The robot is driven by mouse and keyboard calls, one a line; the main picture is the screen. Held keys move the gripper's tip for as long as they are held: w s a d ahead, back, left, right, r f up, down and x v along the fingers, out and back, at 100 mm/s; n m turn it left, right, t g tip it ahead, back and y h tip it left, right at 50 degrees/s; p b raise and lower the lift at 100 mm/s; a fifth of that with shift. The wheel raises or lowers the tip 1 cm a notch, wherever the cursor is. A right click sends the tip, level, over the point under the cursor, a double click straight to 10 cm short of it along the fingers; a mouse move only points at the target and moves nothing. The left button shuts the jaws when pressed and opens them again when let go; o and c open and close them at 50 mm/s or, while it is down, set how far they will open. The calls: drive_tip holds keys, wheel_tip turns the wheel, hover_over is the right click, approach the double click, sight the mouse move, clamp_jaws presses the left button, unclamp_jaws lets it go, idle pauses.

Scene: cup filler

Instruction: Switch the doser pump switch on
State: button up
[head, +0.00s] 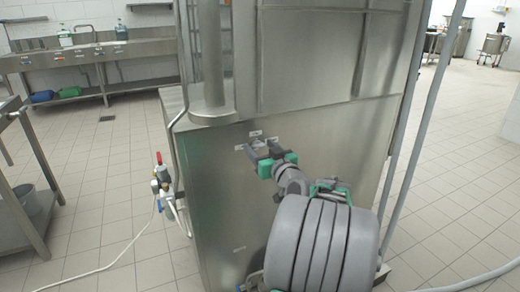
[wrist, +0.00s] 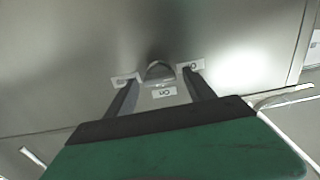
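The doser pump switch is a small grey rounded knob (wrist: 158,69) on the steel cabinet front (wrist: 70,60), in the upper middle of the wrist view. Small white labels sit to its left (wrist: 125,80), right (wrist: 190,66) and below (wrist: 164,92); the lower one seems to read "On". My gripper (wrist: 159,79) is open, with one dark finger on each side of the knob. I cannot tell whether the fingers touch it. In the head view my gripper (head: 262,148) is at the cabinet front by the labels and largely hides the knob.
The tall steel cabinet (head: 215,210) fills the middle. A red-handled valve (head: 159,172) with a white hose is on its left side. Grey pipes (head: 410,130) run along its right edge. A steel table (head: 30,180) stands at left.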

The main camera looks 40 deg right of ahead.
drive_tip(key=shift+a, duration=0.1)
drive_tip(key=c, duration=1.3)
drive_tip(key=shift+o, duration=0.2)
drive_tip(key=shift+m, duration=0.4)
drive_tip(key=m+p, duration=0.1)
drive_tip(key=m, duration=0.2)
drive_tip(key=shift+r+m, duration=0.1)
drive_tip(key=shift+m, duration=0.2)
drive_tip(key=m+p, duration=0.1)
drive_tip(key=m, duration=0.1)
drive_tip(key=m+p, duration=0.1)
drive_tip(key=m, duration=0.1)
drive_tip(key=shift+s+d+m, duration=0.1)
drive_tip(key=shift+d+m, duration=0.1)
drive_tip(key=shift+m, duration=0.1)
drive_tip(key=m+p, duration=0.4)
drive_tip(key=m, duration=0.1)
drive_tip(key=shift+f+m+p, duration=0.15)
drive_tip(key=shift+m+p, duration=0.55)
drive_tip(key=shift+m, duration=0.3)
drive_tip(key=shift+f+m+p, duration=0.1)
drive_tip(key=shift+m+p, duration=0.6)
drive_tip(key=shift+m, duration=0.3)
